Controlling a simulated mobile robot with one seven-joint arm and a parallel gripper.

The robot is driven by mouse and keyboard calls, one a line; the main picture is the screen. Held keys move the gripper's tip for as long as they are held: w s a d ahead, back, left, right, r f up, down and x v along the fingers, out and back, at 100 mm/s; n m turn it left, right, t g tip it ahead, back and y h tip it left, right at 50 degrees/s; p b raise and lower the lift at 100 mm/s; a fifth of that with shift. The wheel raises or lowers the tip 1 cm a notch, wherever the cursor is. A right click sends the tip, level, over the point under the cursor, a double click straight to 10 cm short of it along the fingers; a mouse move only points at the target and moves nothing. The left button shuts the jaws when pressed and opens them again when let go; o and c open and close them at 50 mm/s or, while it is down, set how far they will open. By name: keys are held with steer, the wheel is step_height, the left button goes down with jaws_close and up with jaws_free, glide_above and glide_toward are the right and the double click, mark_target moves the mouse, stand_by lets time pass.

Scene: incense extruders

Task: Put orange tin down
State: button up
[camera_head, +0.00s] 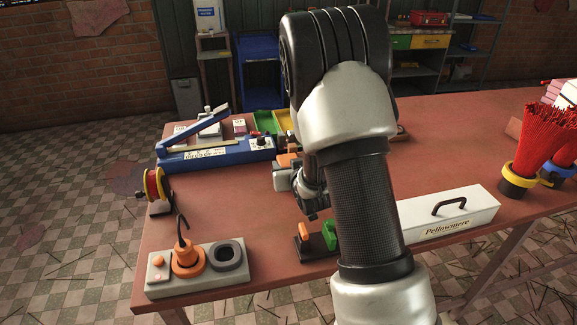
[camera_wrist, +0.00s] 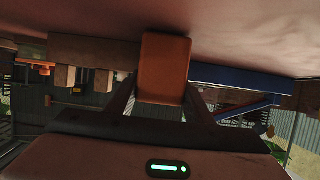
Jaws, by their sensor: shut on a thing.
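The orange tin (camera_wrist: 163,68) is between the two fingers of my gripper (camera_wrist: 160,98) in the wrist view, which shows the table top (camera_wrist: 235,30) along its upper part. The gripper is shut on the tin. The tin's end lies close to the table surface; I cannot tell whether it touches. In the head view a small orange patch of the tin (camera_head: 287,160) shows beside my gripper (camera_head: 290,163), over the table (camera_head: 240,215) and just in front of the blue sealer. My arm hides much of this area.
The blue sealer (camera_head: 220,155) stands behind the gripper, with green (camera_head: 267,122) and yellow bins nearby. A grey block with an orange soldering-style stand (camera_head: 188,262) is front left. A white toolbox (camera_head: 447,215) and red incense bundle (camera_head: 545,140) are right. The table is clear left of the gripper.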

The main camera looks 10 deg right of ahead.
steer(key=shift+f, duration=0.2)
steer(key=o, duration=1.3)
steer(key=shift+r, duration=0.15)
